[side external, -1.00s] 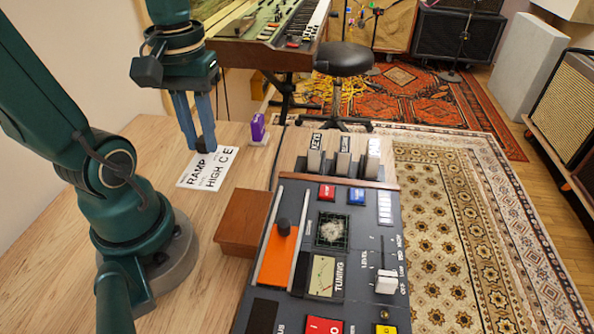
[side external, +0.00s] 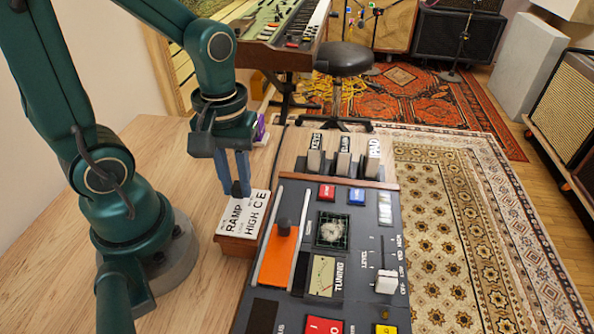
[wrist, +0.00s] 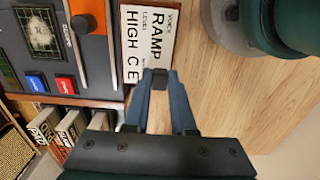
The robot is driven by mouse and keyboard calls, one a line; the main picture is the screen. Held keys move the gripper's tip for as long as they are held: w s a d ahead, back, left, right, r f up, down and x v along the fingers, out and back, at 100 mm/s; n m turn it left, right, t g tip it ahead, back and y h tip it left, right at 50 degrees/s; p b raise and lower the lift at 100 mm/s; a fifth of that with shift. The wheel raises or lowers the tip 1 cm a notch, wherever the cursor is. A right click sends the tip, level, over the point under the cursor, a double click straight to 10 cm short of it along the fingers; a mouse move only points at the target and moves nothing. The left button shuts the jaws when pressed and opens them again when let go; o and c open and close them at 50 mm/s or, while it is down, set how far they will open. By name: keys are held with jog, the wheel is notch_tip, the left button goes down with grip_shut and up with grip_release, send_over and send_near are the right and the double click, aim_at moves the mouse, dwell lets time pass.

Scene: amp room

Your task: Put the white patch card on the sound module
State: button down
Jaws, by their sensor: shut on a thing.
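The white patch card (side external: 246,219), with black lettering such as RAMP and HIGH C E, is at the brown wooden block (side external: 234,248) on the left side of the sound module. I cannot tell whether it touches the block. My gripper (side external: 240,188) is shut on a small dark piece at the card's back edge. In the wrist view, the card (wrist: 146,45) shows beyond my fingertips (wrist: 160,78), beside the module. The sound module (side external: 365,225) is a dark grey panel with an orange slider strip, a small screen, a tuning meter and coloured buttons.
An upright dark slider knob (side external: 284,227) stands close to the card's right. White-labelled cartridges (side external: 343,155) stand in a row behind the module. A purple item (side external: 261,130) is partly hidden behind my arm. The wooden table (side external: 190,290) is clear in front and left.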

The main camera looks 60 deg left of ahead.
aim_at(247, 207)
jog(key=shift+f, duration=0.15)
jog(key=c, duration=0.7)
grip_release()
jog(key=shift+c, duration=0.2)
notch_tip(247, 207, up, 10)
jog(key=d+m+t, duration=0.2)
jog(key=m+t, duration=0.3)
jog(key=m, duration=0.4)
jog(key=shift+d+f+t, duration=0.15)
jog(key=shift+d+t, duration=0.15)
jog(key=shift+d, duration=0.1)
